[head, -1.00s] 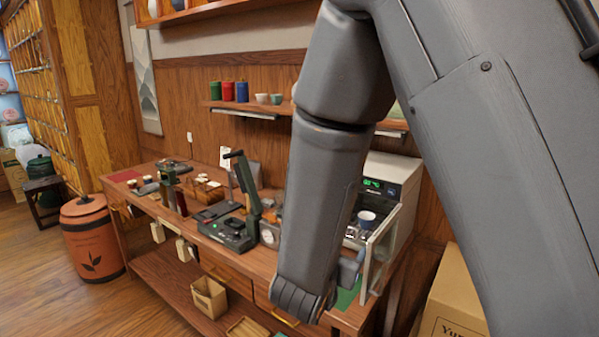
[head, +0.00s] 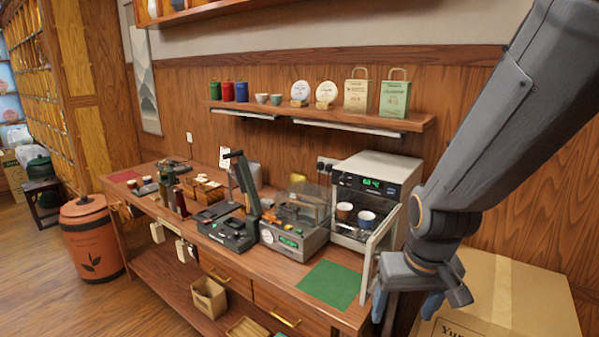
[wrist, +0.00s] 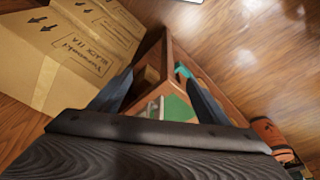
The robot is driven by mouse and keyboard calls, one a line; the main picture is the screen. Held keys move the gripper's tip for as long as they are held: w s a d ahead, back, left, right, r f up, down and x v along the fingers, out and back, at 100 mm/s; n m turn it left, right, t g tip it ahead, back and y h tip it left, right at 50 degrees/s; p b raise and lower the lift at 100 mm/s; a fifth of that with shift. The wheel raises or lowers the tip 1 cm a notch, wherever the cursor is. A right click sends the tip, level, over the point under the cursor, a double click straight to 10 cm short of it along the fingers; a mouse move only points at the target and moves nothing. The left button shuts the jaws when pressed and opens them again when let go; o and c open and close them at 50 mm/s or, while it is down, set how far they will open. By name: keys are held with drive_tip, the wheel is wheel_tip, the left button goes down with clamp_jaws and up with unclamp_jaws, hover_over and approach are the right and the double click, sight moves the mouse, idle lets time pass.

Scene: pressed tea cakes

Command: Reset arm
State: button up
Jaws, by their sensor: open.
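My gripper (head: 406,308) hangs at the lower right in the head view, pointing down, in front of the cardboard box and right of the cabinet's open door. Its two bluish fingers are spread with nothing between them. In the wrist view the open fingers (wrist: 157,75) frame the end of the wooden counter below, with part of a green mat (wrist: 180,108) showing between them. My arm rises from the gripper to the upper right.
A white cabinet (head: 378,171) stands on the counter, its glass door (head: 378,258) open beside my gripper. Two cups sit inside. A green mat (head: 328,283) lies bare in front. A cardboard box (head: 505,300) is at right.

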wheel_tip(320, 180, down, 12)
drive_tip(key=g+b, duration=0.1)
drive_tip(key=b, duration=0.8)
drive_tip(key=shift+w+a+r, duration=0.25)
drive_tip(key=shift+w, duration=0.15)
